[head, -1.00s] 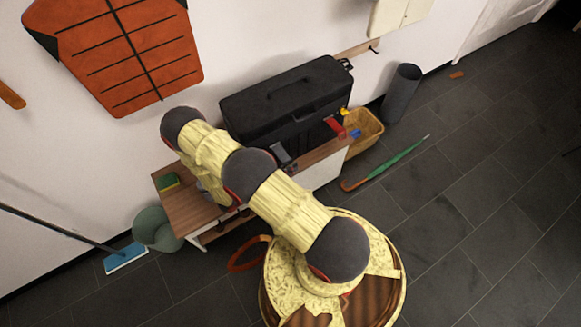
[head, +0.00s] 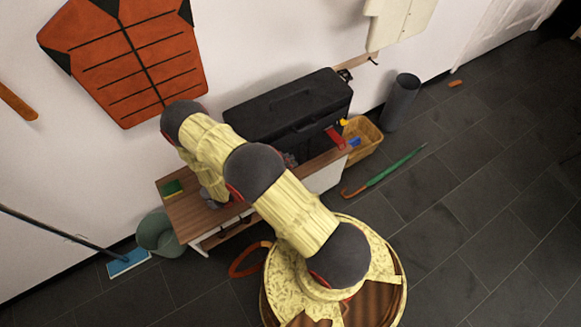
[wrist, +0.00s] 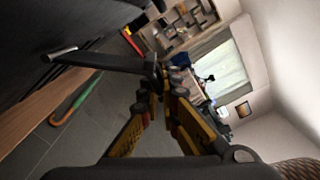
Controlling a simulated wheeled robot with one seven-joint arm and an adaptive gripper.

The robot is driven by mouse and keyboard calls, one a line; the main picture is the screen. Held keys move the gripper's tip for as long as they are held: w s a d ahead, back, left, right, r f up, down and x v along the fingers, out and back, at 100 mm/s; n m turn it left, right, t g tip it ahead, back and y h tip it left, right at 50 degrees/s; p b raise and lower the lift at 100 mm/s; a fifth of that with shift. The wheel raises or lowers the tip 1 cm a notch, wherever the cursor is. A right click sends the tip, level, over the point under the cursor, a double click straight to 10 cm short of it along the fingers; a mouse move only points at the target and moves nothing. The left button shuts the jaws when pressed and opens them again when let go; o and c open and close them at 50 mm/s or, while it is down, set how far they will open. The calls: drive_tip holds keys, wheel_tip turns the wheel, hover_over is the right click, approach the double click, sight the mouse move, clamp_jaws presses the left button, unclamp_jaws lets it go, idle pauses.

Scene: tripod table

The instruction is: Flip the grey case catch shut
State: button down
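The black case (head: 290,105) stands on the wooden bench against the wall. In the wrist view its dark side (wrist: 25,40) fills the upper left. The grey catch (wrist: 105,61) sticks out from the case like a flat dark lever, with a pale metal pin at its root. It stands away from the case front. My gripper (wrist: 166,82) has its yellow-and-black fingers drawn together at the tips, right by the catch's free end. I cannot tell whether they touch it. In the head view my arm hides the gripper and most of the catch.
A red catch (head: 335,138) is at the case's right end. A yellow basket (head: 366,140) and a dark bin (head: 401,102) stand to the right. A green-and-yellow sponge (head: 172,188) lies on the bench's left end (head: 190,215). A green umbrella (head: 390,170) lies on the open floor.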

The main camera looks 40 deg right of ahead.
drive_tip(key=w+r+n, duration=0.1)
drive_tip(key=w+r+n+p, duration=0.1)
drive_tip(key=r+n, duration=0.1)
drive_tip(key=shift+w+d+n, duration=0.25)
drive_tip(key=shift+d+n, duration=0.05)
drive_tip(key=shift+d, duration=0.05)
drive_tip(key=shift+w+d+r+n, duration=0.15)
drive_tip(key=shift+w+r+n, duration=0.2)
drive_tip(key=shift+w+n, duration=0.45)
drive_tip(key=shift+w+d+r+n+p, duration=0.2)
drive_tip(key=shift+w+r+n+p, duration=0.2)
drive_tip(key=shift+w+n, duration=0.5)
drive_tip(key=shift+w+d+r, duration=0.15)
drive_tip(key=shift+w, duration=0.35)
drive_tip(key=c, duration=2.5)
unclamp_jaws()
drive_tip(key=shift+w, duration=0.1)
drive_tip(key=shift+c, duration=0.2)
drive_tip(key=shift+o, duration=0.6)
drive_tip(key=shift+r, duration=0.1)
drive_tip(key=o, duration=0.4)
drive_tip(key=shift+c, duration=0.2)
drive_tip(key=shift+o, duration=0.4)
